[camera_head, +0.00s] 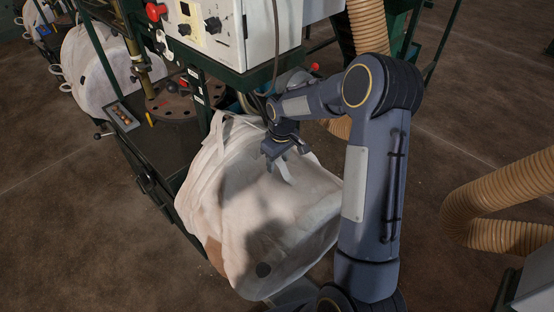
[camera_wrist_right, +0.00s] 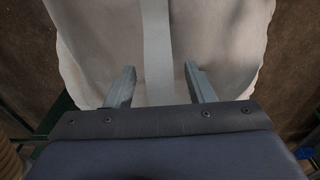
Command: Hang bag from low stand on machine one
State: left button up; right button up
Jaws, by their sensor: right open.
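A large white bulk bag (camera_head: 232,190) with a dark round spot low on its front is beside the green machine (camera_head: 205,75). Its top and loops are near the machine's lower edge; whether any loop is on a hook cannot be told. What bears the bag from below is hidden. My right gripper (camera_head: 279,166) is at the upper right of the bag, fingers open. In the right wrist view, the bag's pale strap (camera_wrist_right: 156,45) runs between the two open fingers (camera_wrist_right: 160,70), not gripped. My left gripper is not in view.
Another white bag (camera_head: 100,65) hangs at upper left. Ribbed tan hoses (camera_head: 500,200) stand at right and top. Brown floor is bare at lower left.

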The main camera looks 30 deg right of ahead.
jog(key=shift+w+r, duration=0.1)
jog(key=shift+r, duration=0.25)
notch_tip(320, 180, up, 3)
jog(key=shift+a+b, duration=0.15)
jog(key=shift+b, duration=0.3)
jog(key=s+a+r+b, duration=0.2)
jog(key=s+a+r, duration=0.5)
jog(key=s+r, duration=0.4)
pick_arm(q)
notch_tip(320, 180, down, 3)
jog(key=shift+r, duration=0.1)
pick_arm(e)
jog(key=s+a+f+m+t+y, duration=0.1)
jog(key=s+a+m+t, duration=0.1)
jog(key=s, duration=0.6)
jog(key=s+a+f+m+t+y, duration=0.1)
jog(key=s+a+m+t+y, duration=0.1)
jog(key=s, duration=0.7)
jog(key=shift+s+m+t, duration=0.2)
jog(key=shift+m+t, duration=0.1)
jog(key=shift+m, duration=0.2)
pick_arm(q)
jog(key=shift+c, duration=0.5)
